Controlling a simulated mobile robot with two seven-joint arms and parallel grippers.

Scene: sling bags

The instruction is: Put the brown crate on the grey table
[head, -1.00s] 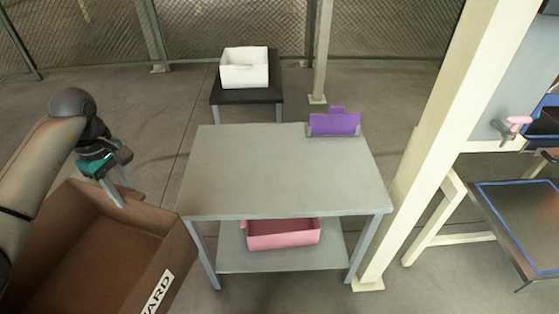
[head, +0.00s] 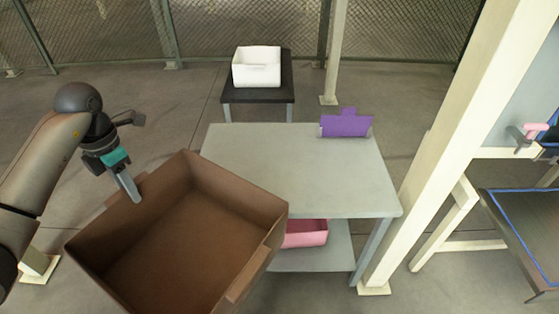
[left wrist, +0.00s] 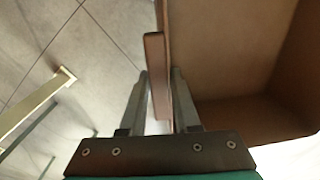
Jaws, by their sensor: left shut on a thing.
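The brown crate (head: 195,222) is an empty open box in the lower left of the head view, in front of the grey table and overlapping its left front corner in the picture. My left gripper (head: 131,190) is shut on the crate's left wall. In the left wrist view its two fingers (left wrist: 160,95) stand on either side of the crate's handle strip (left wrist: 158,75). The grey table (head: 310,165) has a mostly bare top and a lower shelf. My right gripper is not in view.
A purple holder (head: 345,124) stands at the table's back right. A pink bin (head: 306,235) sits on the lower shelf, partly hidden by the crate. A white bin (head: 256,68) is on a black table (head: 258,93) behind. A cream post (head: 455,150) rises right of the table.

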